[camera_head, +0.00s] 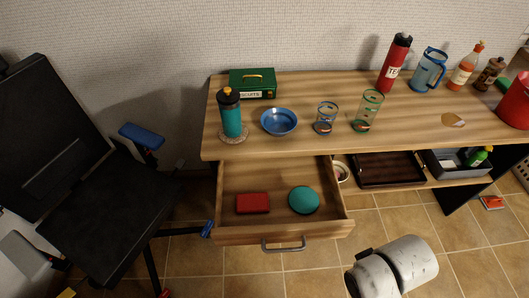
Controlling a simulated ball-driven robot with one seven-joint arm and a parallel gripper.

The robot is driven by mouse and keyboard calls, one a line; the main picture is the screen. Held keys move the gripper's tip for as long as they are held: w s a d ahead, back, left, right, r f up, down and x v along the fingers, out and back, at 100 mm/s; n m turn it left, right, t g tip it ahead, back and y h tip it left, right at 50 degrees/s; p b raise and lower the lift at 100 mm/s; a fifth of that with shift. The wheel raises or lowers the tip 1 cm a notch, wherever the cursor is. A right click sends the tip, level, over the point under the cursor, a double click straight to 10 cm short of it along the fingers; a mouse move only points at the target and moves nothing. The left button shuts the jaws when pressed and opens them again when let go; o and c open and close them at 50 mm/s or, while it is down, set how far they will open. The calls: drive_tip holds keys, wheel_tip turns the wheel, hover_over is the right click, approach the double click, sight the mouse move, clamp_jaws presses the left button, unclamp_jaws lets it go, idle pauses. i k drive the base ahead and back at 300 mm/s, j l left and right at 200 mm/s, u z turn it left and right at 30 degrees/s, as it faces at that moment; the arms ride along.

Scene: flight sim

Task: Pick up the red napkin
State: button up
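A small red rectangular item (252,203), which looks like the folded red napkin, lies flat in the open wooden drawer (232,178), on its left side towards the front. A round teal item (304,200) lies to its right in the same drawer, apart from it. The drawer is pulled out from under the desk, with a metal handle (283,245) on its front. A white part of my arm shows at the bottom right, to the right of the drawer. My gripper is not in view.
The wooden desk (300,95) carries a teal bottle (231,118), a blue bowl (279,121), a green box (252,84), two glasses, a red flask (395,65) and a blue pitcher (429,70). A black chair (110,205) stands left of the drawer. Tiled floor in front is open.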

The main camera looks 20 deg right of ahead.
sight(250, 203)
drive_tip(key=k+j+z, duration=0.1)
drive_tip(key=k+j, duration=0.2)
drive_tip(key=i+l+u, duration=0.1)
drive_tip(key=l+u, duration=0.3)
drive_tip(key=i+l+u, duration=0.1)
drive_tip(key=l+u, duration=0.25)
drive_tip(key=l, duration=0.2)
drive_tip(key=l+u, duration=0.5)
drive_tip(key=i+l, duration=0.1)
drive_tip(key=i, duration=0.35)
